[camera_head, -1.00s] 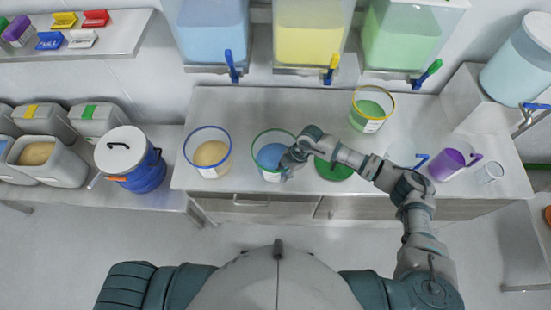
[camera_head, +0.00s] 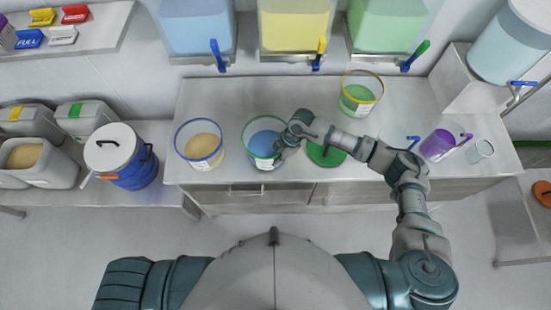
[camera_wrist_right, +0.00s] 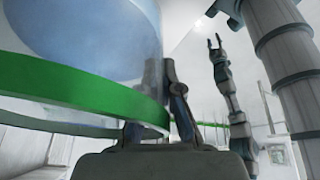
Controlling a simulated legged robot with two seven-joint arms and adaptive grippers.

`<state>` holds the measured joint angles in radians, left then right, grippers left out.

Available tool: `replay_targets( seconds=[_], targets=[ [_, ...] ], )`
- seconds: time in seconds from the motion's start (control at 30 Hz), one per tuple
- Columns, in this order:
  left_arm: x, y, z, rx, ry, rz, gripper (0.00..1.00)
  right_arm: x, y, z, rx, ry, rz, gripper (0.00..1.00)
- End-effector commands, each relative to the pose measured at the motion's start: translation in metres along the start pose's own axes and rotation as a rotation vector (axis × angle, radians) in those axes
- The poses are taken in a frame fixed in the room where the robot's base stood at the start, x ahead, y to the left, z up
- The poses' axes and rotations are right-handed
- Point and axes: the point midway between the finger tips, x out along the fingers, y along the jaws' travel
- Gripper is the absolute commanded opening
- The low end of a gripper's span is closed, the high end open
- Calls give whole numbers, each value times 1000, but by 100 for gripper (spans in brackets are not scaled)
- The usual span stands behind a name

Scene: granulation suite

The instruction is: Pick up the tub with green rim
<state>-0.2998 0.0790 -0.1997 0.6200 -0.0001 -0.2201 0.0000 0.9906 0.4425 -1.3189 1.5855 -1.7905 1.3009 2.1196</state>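The tub with green rim (camera_head: 262,163) is clear, holds blue material and has a white label on its front. It is on the counter in the head view. My right gripper (camera_head: 283,147) is at its right side. In the right wrist view the green rim (camera_wrist_right: 85,92) runs up to my right gripper (camera_wrist_right: 164,75), whose fingers straddle the tub wall. The fingertips look nearly together, closed on the wall. The head view hides the fingertips behind the wrist.
A blue-rimmed tub (camera_head: 201,158) stands to the left and a yellow-rimmed tub (camera_head: 361,100) behind right. A green lid (camera_head: 322,157) lies under my right forearm. A purple jug (camera_head: 437,144) and clear beaker (camera_head: 480,151) stand right. Dispensers with taps line the back.

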Motion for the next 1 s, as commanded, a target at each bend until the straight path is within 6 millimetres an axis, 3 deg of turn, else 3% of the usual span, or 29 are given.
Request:
replay_targets(
  seconds=[0.13,0.27,0.7,1.0],
  targets=[
    [3,0,0,0,-1,0,40,-20,2,-8,-4,1,5,0],
    [3,0,1,0,-1,0,40,-18,-22,-15,-5,2,1,0],
    [12,0,2,1,-2,1,40,-19,-125,-52,-3,2,2,0],
    [13,0,3,1,-2,1,40,-20,-149,-61,-1,1,2,0]
  ],
)
